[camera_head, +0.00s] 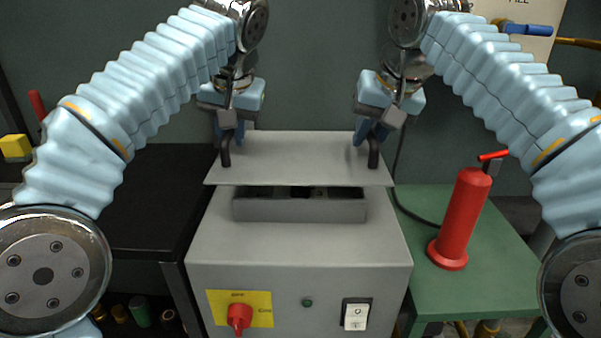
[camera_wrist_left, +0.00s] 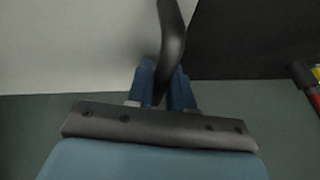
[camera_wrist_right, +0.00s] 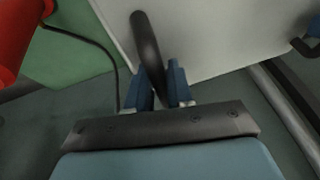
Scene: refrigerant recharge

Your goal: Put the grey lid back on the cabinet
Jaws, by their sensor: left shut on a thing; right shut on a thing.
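The grey lid (camera_head: 290,160) is a flat plate with a black handle at each side. It is held above the grey cabinet (camera_head: 300,240), over the raised rectangular collar (camera_head: 299,208) of the cabinet's opening. A gap shows between the lid's front edge and the collar. My left gripper (camera_head: 226,135) is shut on the lid's left handle (camera_head: 225,153), which also shows in the left wrist view (camera_wrist_left: 172,35). My right gripper (camera_head: 372,132) is shut on the right handle (camera_head: 373,154), also in the right wrist view (camera_wrist_right: 147,45). The collar's rear is hidden by the lid.
A red cylinder (camera_head: 462,220) stands on a green table (camera_head: 490,285) to the right, with a black hose (camera_head: 396,180) between it and the cabinet. A black-topped bench (camera_head: 150,200) is at the left. The cabinet front has a red knob (camera_head: 239,316) and a white switch (camera_head: 355,315).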

